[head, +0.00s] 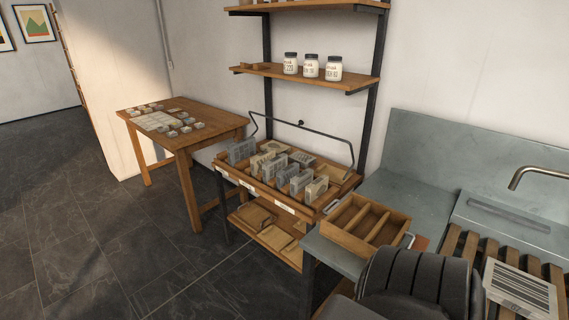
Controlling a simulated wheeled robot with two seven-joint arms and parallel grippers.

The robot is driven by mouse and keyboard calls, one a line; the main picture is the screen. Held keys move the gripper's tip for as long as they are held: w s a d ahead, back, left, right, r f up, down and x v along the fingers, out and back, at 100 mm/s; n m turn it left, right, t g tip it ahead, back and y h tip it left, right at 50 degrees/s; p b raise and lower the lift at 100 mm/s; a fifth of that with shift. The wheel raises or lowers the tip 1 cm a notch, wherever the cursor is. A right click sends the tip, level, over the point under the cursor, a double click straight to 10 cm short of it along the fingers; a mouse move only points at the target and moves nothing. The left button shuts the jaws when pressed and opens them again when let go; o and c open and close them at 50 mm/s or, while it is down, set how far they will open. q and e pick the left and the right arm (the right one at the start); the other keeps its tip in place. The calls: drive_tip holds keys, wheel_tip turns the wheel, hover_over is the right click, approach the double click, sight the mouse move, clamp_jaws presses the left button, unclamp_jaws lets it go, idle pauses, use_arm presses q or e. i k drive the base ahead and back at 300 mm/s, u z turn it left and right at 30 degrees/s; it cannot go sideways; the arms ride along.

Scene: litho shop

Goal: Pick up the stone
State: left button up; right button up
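Several upright stone slabs, grey and cream, stand in a row in the wooden tray of a cart (258,187) at the middle. A larger pale slab with dark striped printing (520,290) lies on a slatted wooden rack (467,247) at the lower right, cut off by the picture edge. I cannot tell which of these is the stone of the task. Neither of my grippers shows in the head view.
An empty wooden divided tray (365,221) sits on the grey counter (397,190), left of the sink tap (541,171). A wooden table (203,137) at left holds small flat pieces. Jars (311,66) stand on a wall shelf. Dark floor (75,220) is clear at left.

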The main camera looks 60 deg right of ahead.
sight(283, 177)
drive_tip(key=u, duration=0.2)
drive_tip(key=i, duration=1.7)
drive_tip(key=z, duration=0.4)
drive_tip(key=i, duration=1.2)
drive_tip(key=z, duration=1.55)
drive_tip(key=i, duration=0.85)
drive_tip(key=z, duration=0.85)
